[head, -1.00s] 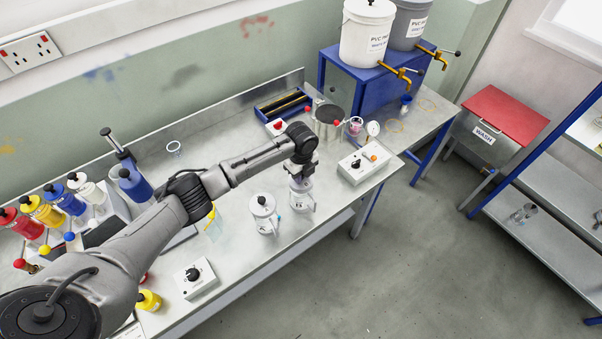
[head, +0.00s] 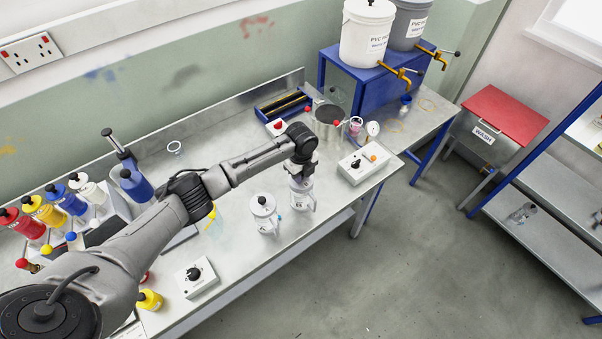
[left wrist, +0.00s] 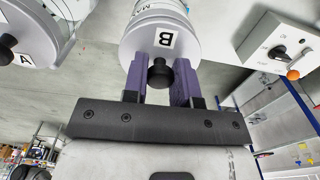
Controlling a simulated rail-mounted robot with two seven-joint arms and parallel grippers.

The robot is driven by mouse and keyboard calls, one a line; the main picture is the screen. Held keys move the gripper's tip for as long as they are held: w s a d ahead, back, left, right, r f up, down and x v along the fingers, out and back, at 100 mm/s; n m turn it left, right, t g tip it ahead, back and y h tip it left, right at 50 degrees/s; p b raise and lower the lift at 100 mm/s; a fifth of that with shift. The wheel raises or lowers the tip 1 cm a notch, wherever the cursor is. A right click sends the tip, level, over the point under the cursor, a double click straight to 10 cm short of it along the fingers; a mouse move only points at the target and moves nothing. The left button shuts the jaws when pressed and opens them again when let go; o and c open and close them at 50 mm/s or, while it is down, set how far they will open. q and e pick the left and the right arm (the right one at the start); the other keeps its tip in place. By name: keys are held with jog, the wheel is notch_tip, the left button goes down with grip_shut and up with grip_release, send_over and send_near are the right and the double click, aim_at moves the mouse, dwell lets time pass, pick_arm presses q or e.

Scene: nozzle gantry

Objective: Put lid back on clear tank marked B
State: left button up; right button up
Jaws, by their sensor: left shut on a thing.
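The clear tank marked B (head: 303,200) stands on the bench, below my left gripper (head: 301,179). In the left wrist view its lid (left wrist: 146,38) carries a "B" label and a black knob (left wrist: 160,74). My left gripper (left wrist: 161,82) has its purple fingers on both sides of this knob and is shut on it. The lid is at the tank's top; I cannot tell whether it is fully seated. A similar tank with a lid (head: 264,212) stands to the left; its lid is marked A in the left wrist view (left wrist: 25,50). My right gripper does not show.
A white control box with an orange knob (head: 364,163) stands to the right of tank B. Another control box (head: 195,277) is at the front left. A round metal vessel (head: 328,117) stands behind. The bench's front edge is close to the tanks.

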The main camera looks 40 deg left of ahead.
pick_arm(q)
jog(key=shift+p, duration=0.3)
jog(key=shift+f, duration=0.15)
dwell(1.1)
jog(key=shift+p, duration=0.45)
dwell(0.4)
dwell(0.4)
jog(key=o, duration=0.7)
jog(key=shift+c, duration=0.2)
jog(key=o, duration=0.8)
jog(key=shift+r+p, duration=3.5)
